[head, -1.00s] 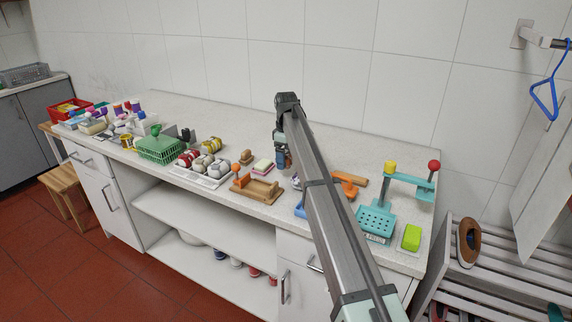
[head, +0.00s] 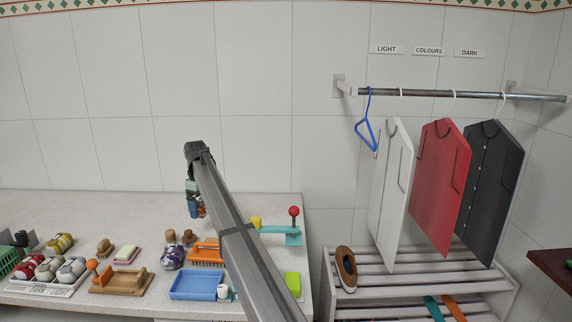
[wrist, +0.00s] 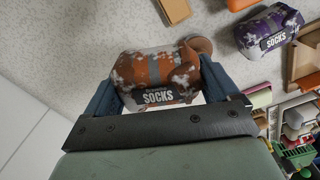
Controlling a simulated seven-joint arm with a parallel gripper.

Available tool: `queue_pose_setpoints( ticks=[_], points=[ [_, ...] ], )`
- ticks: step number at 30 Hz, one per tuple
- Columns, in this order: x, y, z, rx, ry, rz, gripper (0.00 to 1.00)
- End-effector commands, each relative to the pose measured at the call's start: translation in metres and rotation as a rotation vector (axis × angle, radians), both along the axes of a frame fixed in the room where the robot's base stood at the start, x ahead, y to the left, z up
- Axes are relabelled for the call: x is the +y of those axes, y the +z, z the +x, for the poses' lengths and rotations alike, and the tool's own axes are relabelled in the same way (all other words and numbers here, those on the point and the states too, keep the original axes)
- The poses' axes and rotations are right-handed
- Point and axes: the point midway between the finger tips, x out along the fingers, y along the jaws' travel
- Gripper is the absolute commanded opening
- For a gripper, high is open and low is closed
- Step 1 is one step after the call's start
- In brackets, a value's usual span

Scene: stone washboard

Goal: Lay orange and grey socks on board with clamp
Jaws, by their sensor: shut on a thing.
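The orange and grey socks (wrist: 160,72) are a rolled bundle labelled "SOCKS", held between the two blue fingers of my gripper (wrist: 165,90) in the wrist view. In the head view my gripper (head: 194,207) is raised over the back of the counter, and only a small orange-brown part of the socks (head: 201,211) shows beside it. The wooden board with an orange-knobbed clamp (head: 122,284) lies at the counter's front, left of and nearer than my gripper. The board appears empty. My gripper is apart from it.
Purple and white socks (head: 171,257), a blue tray (head: 198,286) and an orange rack (head: 206,252) stand right of the board. A soap dish (head: 127,255) and brush (head: 105,248) are behind it. A sock tray (head: 45,286) is left. The counter's back left (head: 90,212) is clear.

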Motion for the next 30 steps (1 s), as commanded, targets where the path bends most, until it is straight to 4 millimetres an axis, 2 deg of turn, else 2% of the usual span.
queue_pose_setpoints(
  ticks=[1,9,15,18,23,26,30],
  points=[
    [-0.021,0.0,0.015,0.0,-0.052,0.0,0.54],
    [-0.131,-0.004,0.076,0.0,-0.33,0.0,0.54],
    [-0.217,-0.009,0.11,0.0,-0.536,0.001,0.54],
    [-0.261,-0.013,0.12,0.0,-0.635,0.001,0.54],
    [-0.33,-0.025,0.118,0.0,-0.789,0.0,0.54],
    [-0.369,-0.037,0.098,0.001,-0.878,0.0,0.54],
    [-0.407,-0.057,0.049,0.001,-0.972,0.0,0.54]
  ],
)
